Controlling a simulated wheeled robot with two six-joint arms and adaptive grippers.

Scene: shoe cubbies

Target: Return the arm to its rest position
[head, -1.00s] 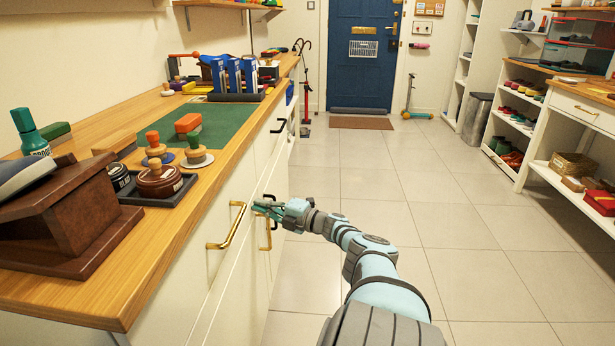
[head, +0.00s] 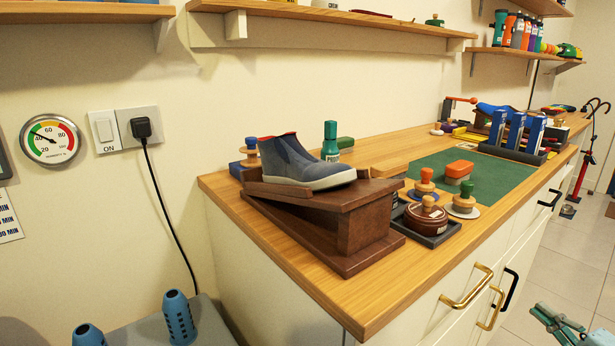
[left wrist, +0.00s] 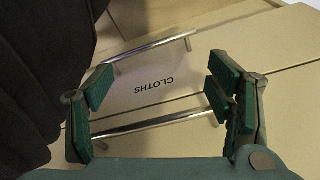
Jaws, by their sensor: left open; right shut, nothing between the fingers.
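My right gripper (head: 540,314), pale blue with teal fingers, shows at the lower right corner of the head view. It is shut and empty, just right of the drawer handles, with a visible gap between; the rest of that arm is cut off by the frame. My left gripper (left wrist: 160,108) shows in the left wrist view with its green-padded fingers wide apart. It is open and empty in front of a drawer front labelled "CLOTHS" (left wrist: 154,86), which appears upside down. My left arm does not show in the head view.
Gold handles (head: 466,288) and a black handle (head: 511,290) stick out from the cabinet front. A wooden counter (head: 330,296) holds a blue shoe (head: 300,163) on a brown stand (head: 357,225). Metal handles (left wrist: 150,126) lie near my left fingers. Tiled floor (head: 570,262) is open at right.

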